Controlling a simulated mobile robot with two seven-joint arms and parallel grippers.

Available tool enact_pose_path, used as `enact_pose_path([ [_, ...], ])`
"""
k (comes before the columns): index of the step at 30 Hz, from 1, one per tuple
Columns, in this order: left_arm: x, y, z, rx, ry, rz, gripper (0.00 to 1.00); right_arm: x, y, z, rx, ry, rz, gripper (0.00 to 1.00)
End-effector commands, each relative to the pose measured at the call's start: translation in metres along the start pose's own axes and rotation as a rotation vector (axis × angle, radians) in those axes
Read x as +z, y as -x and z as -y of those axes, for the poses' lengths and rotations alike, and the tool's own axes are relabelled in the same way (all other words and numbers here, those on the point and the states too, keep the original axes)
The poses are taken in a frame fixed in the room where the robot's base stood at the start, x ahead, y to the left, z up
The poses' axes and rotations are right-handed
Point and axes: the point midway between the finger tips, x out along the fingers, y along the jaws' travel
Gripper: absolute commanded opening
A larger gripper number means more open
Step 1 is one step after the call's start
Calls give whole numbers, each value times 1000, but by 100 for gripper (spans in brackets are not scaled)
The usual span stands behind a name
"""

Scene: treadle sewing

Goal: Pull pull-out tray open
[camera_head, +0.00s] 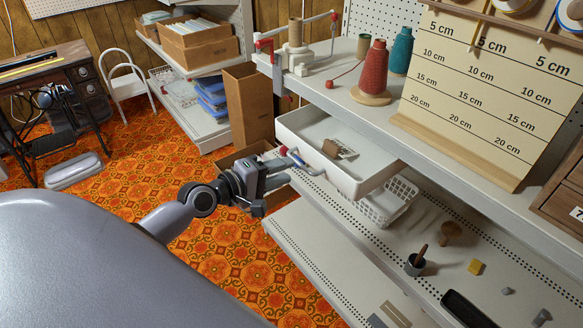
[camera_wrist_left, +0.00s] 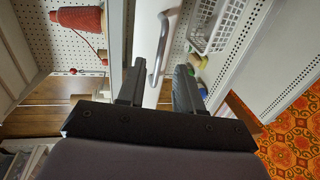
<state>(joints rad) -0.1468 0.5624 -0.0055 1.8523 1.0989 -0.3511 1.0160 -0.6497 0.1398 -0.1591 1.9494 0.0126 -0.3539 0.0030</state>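The white pull-out tray (camera_head: 345,178) hangs under the upper shelf board, its front part standing out past the shelf edge, with a small card-like item inside. Its grey bar handle (camera_head: 308,166) is on the front face. My left gripper (camera_head: 284,171) is at the handle. In the left wrist view, the tray front (camera_wrist_left: 147,32) and the handle (camera_wrist_left: 160,45) lie between the two spread fingers of my left gripper (camera_wrist_left: 158,78), with gaps beside the bar. Whether a finger touches the bar cannot be told. My right gripper is in neither view.
The upper shelf (camera_head: 385,118) carries a red thread cone (camera_head: 374,70), a teal cone (camera_head: 401,52) and a winder (camera_head: 295,50). A white wire basket (camera_head: 387,203) stands below the tray. A tall cardboard box (camera_head: 248,105) stands behind. Patterned floor (camera_head: 225,240) is clear in front.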

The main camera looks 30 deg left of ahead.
Motion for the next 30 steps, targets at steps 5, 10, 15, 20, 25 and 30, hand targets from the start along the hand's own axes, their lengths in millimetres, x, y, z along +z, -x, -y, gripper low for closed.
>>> enact_pose_path([
  [5,0,18,0,0,0,0,35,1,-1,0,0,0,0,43],
  [10,0,26,0,1,-2,0,35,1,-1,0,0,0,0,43],
  [15,0,27,-1,1,-1,0,35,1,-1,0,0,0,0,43],
  [20,0,27,-1,1,-1,0,35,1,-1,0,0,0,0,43],
  [25,0,26,0,1,-1,0,35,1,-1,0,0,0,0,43],
  [30,5,28,10,-17,-40,-2,35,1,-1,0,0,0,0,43],
])
